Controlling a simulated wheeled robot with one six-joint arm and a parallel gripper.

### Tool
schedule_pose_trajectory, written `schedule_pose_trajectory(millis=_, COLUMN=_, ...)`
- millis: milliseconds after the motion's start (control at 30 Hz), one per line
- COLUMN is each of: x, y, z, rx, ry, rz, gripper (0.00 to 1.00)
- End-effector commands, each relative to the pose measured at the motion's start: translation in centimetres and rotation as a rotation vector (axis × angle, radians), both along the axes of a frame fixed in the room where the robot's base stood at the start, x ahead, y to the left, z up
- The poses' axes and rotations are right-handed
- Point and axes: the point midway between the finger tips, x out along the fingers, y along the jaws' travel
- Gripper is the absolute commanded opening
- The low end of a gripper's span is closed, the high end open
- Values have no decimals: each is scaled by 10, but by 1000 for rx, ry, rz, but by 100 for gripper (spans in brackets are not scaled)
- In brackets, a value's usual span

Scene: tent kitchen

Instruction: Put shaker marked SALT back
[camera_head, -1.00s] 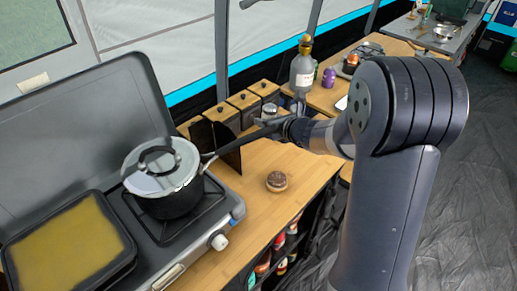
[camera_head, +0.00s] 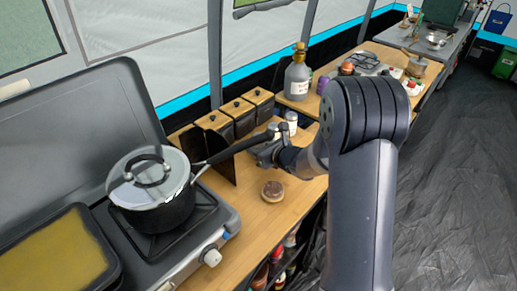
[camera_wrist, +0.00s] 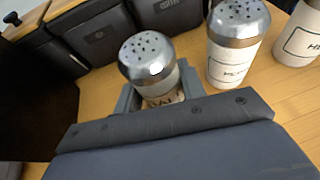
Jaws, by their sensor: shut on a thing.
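A shaker with a pierced metal cap (camera_wrist: 150,62) stands between the jaws of my gripper (camera_wrist: 158,94) in the wrist view. The jaws are shut on it; its label is partly hidden, with only a few dark letters showing. Its base is hidden, so I cannot tell whether it touches the counter. A second shaker (camera_wrist: 236,45) with a white body stands just right of it, apart from the jaws. In the head view my gripper (camera_head: 266,150) is over the wooden counter, beside small pale shakers (camera_head: 291,120).
A third white container (camera_wrist: 302,38) stands at the wrist view's right edge. Dark canisters (camera_head: 237,112) line the counter's back. A pot (camera_head: 155,190) sits on the stove at left, its handle reaching close to my gripper. A round brown-topped item (camera_head: 272,191) lies in front.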

Motion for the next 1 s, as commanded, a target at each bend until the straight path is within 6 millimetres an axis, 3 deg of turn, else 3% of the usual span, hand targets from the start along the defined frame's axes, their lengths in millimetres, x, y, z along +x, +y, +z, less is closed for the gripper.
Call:
schedule_pose_trajectory(millis=400, x=0, y=0, z=-5, rx=2, ry=-2, rz=0, gripper=14)
schedule_pose_trajectory(millis=433, x=0, y=0, z=-4, rx=1, ry=-2, rz=0, gripper=41)
schedule_pose_trajectory(millis=600, x=0, y=0, z=-4, rx=1, ry=-2, rz=0, gripper=55)
schedule_pose_trajectory(millis=700, x=0, y=0, z=-4, rx=1, ry=-2, rz=0, gripper=60)
schedule_pose_trajectory(millis=1000, x=0, y=0, z=0, rx=1, ry=-2, rz=0, gripper=60)
